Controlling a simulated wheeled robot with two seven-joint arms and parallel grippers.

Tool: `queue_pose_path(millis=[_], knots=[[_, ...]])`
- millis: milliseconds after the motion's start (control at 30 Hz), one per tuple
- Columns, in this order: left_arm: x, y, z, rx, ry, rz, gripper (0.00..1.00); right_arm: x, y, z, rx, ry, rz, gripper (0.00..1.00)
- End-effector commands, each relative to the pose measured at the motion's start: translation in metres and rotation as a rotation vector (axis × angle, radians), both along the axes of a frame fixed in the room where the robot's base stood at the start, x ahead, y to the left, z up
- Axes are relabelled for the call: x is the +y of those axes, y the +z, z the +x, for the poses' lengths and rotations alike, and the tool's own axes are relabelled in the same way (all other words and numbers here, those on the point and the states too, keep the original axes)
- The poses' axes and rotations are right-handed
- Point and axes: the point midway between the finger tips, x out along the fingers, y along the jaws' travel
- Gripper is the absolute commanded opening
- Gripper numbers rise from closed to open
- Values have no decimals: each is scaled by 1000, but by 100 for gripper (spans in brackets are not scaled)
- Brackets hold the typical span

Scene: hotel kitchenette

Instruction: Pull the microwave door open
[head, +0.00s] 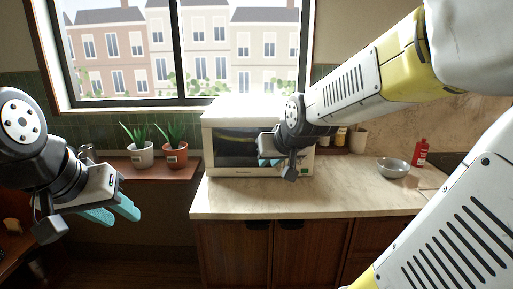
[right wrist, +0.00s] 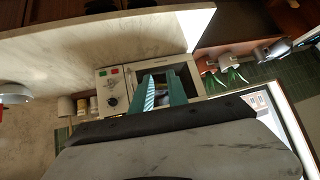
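The white microwave (head: 222,172) stands on the counter under the window. Its door, with a dark window (head: 231,148), looks shut. My right gripper (head: 272,162) is in front of the right part of the microwave and hides part of its front. In the right wrist view the microwave (right wrist: 112,76) shows with its knob and buttons on the left. The teal fingers of my right gripper (right wrist: 162,84) are apart in front of the door window. I cannot make out a handle between them. My left gripper (head: 122,214) is open and empty, left of the counter.
Two potted plants (head: 141,155) (head: 174,155) stand on a wooden shelf left of the microwave. Jars, a grey bowl (head: 393,168) and a red bottle (head: 420,152) are to the right. The counter (head: 270,200) in front of the microwave is clear.

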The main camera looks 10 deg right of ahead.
Motion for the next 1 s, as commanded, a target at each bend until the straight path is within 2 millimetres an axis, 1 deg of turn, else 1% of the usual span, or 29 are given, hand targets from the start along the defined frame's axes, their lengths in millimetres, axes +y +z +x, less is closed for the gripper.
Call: queue_pose_path(millis=[33,67,100,167,200,300,400,500,600,667,767,867,1000], knots=[[0,0,0,0,0,0,36,-13,-8,28,-39,-22,-14,20],[0,0,0,0,0,0,36,-20,-10,44,-76,-31,-23,20],[0,0,0,0,0,0,36,-29,-13,64,-122,-43,-34,20],[0,0,0,0,0,0,36,-43,-19,92,-193,-56,-51,20],[0,0,0,0,0,0,36,-52,-23,109,-241,-63,-62,20],[0,0,0,0,0,0,36,-74,-37,146,-359,-75,-82,20],[0,0,0,0,0,0,36,-93,-53,173,-475,-78,-94,20],[0,0,0,0,0,0,36,-108,-68,189,-577,-79,-98,20],[0,0,0,0,0,0,36,-118,-79,196,-659,-79,-96,20],[0,0,0,0,0,0,36,-121,-84,198,-693,-77,-93,20],[0,0,0,0,0,0,36,-124,-87,199,-729,-76,-90,20],[0,0,0,0,0,0,36,-125,-87,205,-743,-75,-90,20],[0,0,0,0,0,0,36,-125,-87,224,-744,-74,-90,20]])
